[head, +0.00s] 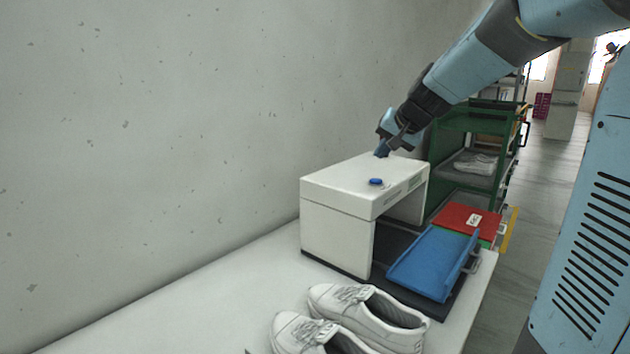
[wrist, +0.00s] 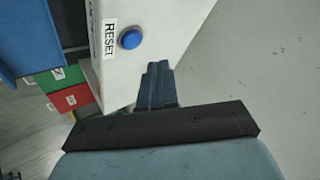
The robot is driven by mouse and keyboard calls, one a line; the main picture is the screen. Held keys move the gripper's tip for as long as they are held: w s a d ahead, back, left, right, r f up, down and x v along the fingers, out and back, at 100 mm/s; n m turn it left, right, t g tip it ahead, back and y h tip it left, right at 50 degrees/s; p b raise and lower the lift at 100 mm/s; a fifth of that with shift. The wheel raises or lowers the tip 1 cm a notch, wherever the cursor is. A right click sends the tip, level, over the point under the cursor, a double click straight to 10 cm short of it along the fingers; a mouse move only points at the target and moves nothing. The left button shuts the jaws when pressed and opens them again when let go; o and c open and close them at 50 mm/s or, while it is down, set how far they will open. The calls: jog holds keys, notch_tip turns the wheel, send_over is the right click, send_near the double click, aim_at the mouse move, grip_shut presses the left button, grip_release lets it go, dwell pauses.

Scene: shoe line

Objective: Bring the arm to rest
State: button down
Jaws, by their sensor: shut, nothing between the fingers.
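My gripper (head: 382,150) hangs over the far part of the white machine's top, its fingers pointing down. In the wrist view the fingers (wrist: 156,70) are together with nothing between them. The white machine (head: 335,220) is an arch-shaped box on the table. A blue button (head: 376,182) sits on its top, in front of my fingers in the head view and apart from them. The wrist view shows the button (wrist: 131,39) next to a label reading RESET (wrist: 110,39). I cannot tell how high the fingertips are above the top.
A blue tray (head: 430,262) lies at the machine's opening. White shoes (head: 370,312) stand on the table (head: 215,300) in front. A red box (head: 465,220) and a green rack (head: 470,125) with shoes stand behind. The concrete wall (head: 200,110) is close on the left.

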jog(key=s+f+n+g+h, duration=0.1)
jog(key=s+f+n, duration=0.1)
jog(key=s, duration=1.4)
jog(key=s+f+n+g+h, duration=0.1)
jog(key=s+f, duration=0.3)
jog(key=s, duration=1.1)
jog(key=shift+s+d+n+g+h, duration=0.2)
jog(key=shift+s+n+g+h, duration=0.15)
jog(key=shift+n+h, duration=0.25)
